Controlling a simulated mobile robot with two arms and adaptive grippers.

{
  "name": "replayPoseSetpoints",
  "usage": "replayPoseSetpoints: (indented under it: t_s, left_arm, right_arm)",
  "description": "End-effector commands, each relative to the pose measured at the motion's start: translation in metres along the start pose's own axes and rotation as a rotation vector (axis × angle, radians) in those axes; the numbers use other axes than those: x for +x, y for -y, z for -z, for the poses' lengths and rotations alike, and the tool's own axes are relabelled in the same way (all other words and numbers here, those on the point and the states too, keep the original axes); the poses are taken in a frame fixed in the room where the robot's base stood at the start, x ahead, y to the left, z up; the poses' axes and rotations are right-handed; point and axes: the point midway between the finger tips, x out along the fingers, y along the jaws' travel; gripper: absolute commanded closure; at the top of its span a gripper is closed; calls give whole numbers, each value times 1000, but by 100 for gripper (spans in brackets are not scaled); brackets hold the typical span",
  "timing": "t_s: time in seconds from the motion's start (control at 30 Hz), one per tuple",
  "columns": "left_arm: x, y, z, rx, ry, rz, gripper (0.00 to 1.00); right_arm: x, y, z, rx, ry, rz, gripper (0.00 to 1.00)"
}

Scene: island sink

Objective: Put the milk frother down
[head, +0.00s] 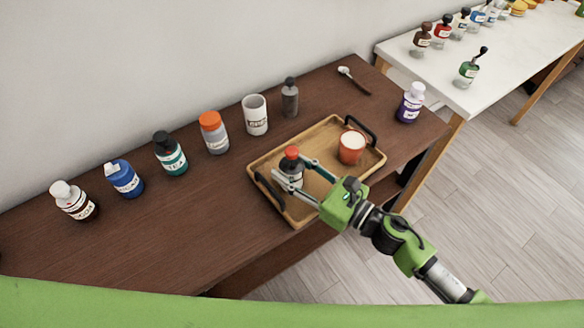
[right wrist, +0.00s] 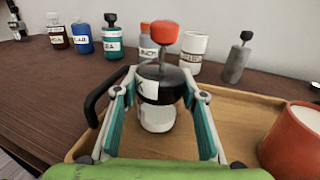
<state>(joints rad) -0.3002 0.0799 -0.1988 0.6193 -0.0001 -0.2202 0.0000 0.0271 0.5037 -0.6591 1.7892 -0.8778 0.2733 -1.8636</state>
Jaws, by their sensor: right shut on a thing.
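The milk frother (head: 291,172) has a red knob, a dark lid and a pale lower body with a white label. It is upright at the left end of the wooden tray (head: 318,205); I cannot tell whether its base touches the tray. My right gripper (head: 297,176) is shut on the frother, one finger on each side. In the right wrist view the frother (right wrist: 158,115) stands between the two fingers (right wrist: 160,110), its red knob on a thin stem above the lid. My left gripper is not in view.
An orange-red cup (head: 351,148) with white contents stands on the tray's right part. Several bottles and a white mug (head: 255,115) line the table behind. A grey bottle (head: 290,97) stands just behind the tray. A purple-white bottle (head: 410,103) is at the right.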

Motion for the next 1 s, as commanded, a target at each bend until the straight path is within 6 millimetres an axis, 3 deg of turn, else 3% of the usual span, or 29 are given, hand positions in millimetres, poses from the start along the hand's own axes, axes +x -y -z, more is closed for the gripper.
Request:
replayPoseSetpoints:
  t_s: [0.23, 0.27, 0.3, 0.73, 1.0]
  left_arm:
    - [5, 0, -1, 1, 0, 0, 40]
    - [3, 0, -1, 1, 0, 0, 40]
    - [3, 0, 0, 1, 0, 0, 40]
    - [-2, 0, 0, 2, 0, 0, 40]
    - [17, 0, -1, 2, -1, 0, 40]
  right_arm:
    - [0, 0, 4, 0, 1, 0, 86]
    - [0, 0, 2, 0, 0, 0, 54]
    - [0, 0, 2, 0, 0, 0, 45]
    - [0, 0, -3, 0, 0, 0, 45]
    - [-50, 0, 5, 3, -3, 1, 45]
